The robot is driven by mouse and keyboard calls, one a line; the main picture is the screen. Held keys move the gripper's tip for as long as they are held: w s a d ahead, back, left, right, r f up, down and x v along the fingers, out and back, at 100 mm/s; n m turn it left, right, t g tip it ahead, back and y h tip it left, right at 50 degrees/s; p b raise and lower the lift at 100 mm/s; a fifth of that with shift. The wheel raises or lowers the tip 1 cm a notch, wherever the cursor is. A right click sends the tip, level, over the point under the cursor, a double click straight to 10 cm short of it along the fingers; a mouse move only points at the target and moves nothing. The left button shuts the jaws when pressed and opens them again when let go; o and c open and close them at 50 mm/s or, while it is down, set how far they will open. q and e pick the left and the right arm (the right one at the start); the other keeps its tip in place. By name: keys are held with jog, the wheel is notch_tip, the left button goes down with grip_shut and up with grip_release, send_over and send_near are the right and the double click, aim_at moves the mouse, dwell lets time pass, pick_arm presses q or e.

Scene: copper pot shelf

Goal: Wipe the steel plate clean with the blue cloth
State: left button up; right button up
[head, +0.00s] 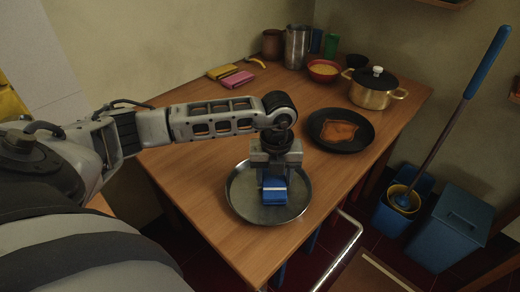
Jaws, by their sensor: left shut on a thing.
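The round steel plate (243,206) lies on the wooden table near its front corner. The blue cloth (274,192) looks like a small folded block with a pale band, and it is over the middle of the plate. My left gripper (274,178) points down over the plate and is shut on the blue cloth. The cloth appears to be at the plate's surface, but I cannot tell if it touches. The gripper and cloth hide the plate's centre and part of its far side. My right gripper is not in view.
A black pan (361,142) with a brown cloth-like piece (339,131) lies behind the plate to the right. A brass pot (369,97), a red bowl (324,70) and a steel pitcher (297,47) stand farther back. Yellow and pink folded pieces (236,80) lie at the back left. The table's left part is clear.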

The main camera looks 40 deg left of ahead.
pick_arm(q)
notch_tip(320, 180, up, 5)
jog(key=shift+s+f+p, duration=0.15)
jog(key=shift+f+p, duration=0.05)
jog(key=shift+p, duration=0.95)
jog(key=shift+r+p, duration=1.2)
jog(key=shift+r, duration=0.4)
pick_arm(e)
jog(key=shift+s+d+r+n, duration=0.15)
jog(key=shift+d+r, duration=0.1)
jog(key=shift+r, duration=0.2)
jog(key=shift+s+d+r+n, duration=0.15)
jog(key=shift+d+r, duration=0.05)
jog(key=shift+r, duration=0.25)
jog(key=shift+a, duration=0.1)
